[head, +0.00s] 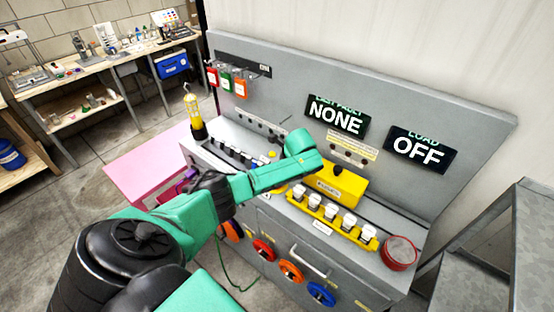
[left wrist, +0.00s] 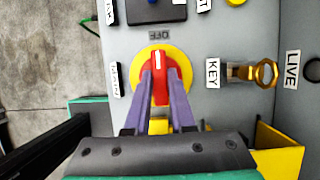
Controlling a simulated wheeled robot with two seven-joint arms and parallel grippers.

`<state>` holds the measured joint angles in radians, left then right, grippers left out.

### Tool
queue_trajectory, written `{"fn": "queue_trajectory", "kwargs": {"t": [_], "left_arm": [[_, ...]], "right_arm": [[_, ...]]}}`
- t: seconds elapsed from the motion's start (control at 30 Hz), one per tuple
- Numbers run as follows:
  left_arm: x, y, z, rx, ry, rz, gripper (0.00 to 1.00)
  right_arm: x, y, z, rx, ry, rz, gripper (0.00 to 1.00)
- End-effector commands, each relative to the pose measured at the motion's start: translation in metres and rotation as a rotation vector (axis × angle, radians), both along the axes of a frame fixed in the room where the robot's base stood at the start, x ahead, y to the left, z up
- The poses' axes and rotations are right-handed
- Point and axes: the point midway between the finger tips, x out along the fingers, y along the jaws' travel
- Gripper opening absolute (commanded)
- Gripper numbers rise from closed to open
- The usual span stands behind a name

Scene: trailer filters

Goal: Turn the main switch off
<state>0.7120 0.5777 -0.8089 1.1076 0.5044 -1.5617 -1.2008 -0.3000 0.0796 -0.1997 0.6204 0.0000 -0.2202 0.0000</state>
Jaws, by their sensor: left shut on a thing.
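The main switch has a red knob (left wrist: 159,88) on a round yellow plate (left wrist: 141,64), seen in the left wrist view. The OFF label (left wrist: 159,34) is above the plate in that view and reads upside down. The white mark on the knob points toward OFF. My left gripper (left wrist: 160,77) has its two purple fingers closed on the sides of the knob. In the head view my left arm crosses in front of the console, and I cannot make out the switch there. My right gripper is not in view.
A brass key (left wrist: 265,73) sits beside the KEY label, right of the switch. The grey console (head: 480,150) carries the NONE display (head: 337,117), the OFF load display (head: 421,152) and a yellow strip of white switches (head: 331,213). A grey metal stand (head: 480,245) is on the right.

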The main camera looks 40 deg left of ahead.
Motion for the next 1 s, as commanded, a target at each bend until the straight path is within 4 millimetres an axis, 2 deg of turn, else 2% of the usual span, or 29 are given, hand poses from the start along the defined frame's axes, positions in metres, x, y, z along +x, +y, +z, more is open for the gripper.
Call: {"fn": "queue_trajectory", "kwargs": {"t": [0.3,0.33,0.4,0.77,0.87,1.0], "left_arm": [[0.001,0.001,0.002,0.002,-0.004,0.005,0.00],[0.001,0.001,0.002,0.002,-0.004,0.005,0.30],[0.001,0.001,0.002,0.002,-0.004,0.005,0.53],[0.001,-0.001,0.003,0.000,-0.002,0.002,0.53],[0.001,-0.005,0.012,-0.001,-0.003,0.002,0.53],[0.002,-0.016,0.038,-0.001,-0.007,0.000,0.53]], "right_arm": [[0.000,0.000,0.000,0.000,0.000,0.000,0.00],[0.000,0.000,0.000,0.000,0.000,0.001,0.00],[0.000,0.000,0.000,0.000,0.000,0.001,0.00],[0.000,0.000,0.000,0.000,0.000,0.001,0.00],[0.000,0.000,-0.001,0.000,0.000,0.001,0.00],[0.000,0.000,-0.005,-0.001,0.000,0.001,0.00]]}}
